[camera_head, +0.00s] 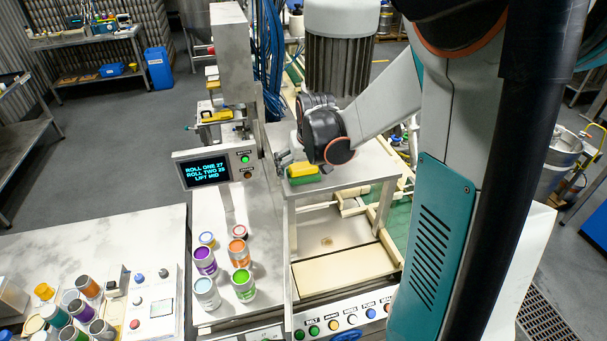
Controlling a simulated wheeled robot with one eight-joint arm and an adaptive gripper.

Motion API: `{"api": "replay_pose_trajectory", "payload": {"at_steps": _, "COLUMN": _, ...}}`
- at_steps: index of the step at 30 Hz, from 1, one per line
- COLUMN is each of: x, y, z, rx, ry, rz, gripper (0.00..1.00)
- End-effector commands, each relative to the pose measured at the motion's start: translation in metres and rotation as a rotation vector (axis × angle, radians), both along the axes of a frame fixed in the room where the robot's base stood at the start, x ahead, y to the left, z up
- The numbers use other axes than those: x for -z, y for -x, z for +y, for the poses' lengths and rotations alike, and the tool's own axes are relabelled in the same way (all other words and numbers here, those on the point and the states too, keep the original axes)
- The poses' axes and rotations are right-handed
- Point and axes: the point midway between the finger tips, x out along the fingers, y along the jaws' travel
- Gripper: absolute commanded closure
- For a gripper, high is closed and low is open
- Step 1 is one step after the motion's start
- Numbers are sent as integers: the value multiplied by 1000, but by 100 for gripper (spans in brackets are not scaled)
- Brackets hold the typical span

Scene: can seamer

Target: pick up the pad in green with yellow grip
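The green pad with the yellow grip (304,173) lies on the pale metal table (352,180) behind the machine's open bay, near the table's left end. My gripper (285,161) is at the pad's upper left, very close to it in the picture. Its fingers are small and partly merge with the wrist behind them, so I cannot tell whether they are open or touching the pad.
A display panel (207,170) stands left of the table. Several cans, including a purple can (205,262), stand on the counter in front of it. Coloured buttons (333,325) line the front edge. Another yellow item (217,115) sits farther back.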

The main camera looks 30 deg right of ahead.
Motion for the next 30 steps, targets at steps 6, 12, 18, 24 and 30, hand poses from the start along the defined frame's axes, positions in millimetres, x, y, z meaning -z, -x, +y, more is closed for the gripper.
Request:
{"api": "replay_pose_trajectory", "payload": {"at_steps": 6, "x": 0, "y": 0, "z": 0, "rx": 0, "ry": 0, "rz": 0, "gripper": 50}}
{"api": "replay_pose_trajectory", "payload": {"at_steps": 12, "x": 0, "y": 0, "z": 0, "rx": 0, "ry": 0, "rz": 0, "gripper": 53}}
{"api": "replay_pose_trajectory", "payload": {"at_steps": 18, "x": -2, "y": 0, "z": 0, "rx": 0, "ry": 0, "rz": 0, "gripper": 53}}
{"api": "replay_pose_trajectory", "payload": {"at_steps": 24, "x": -15, "y": 0, "z": 0, "rx": 0, "ry": 0, "rz": 0, "gripper": 53}}
{"api": "replay_pose_trajectory", "payload": {"at_steps": 30, "x": -54, "y": 0, "z": 0, "rx": 0, "ry": 0, "rz": 0, "gripper": 53}}
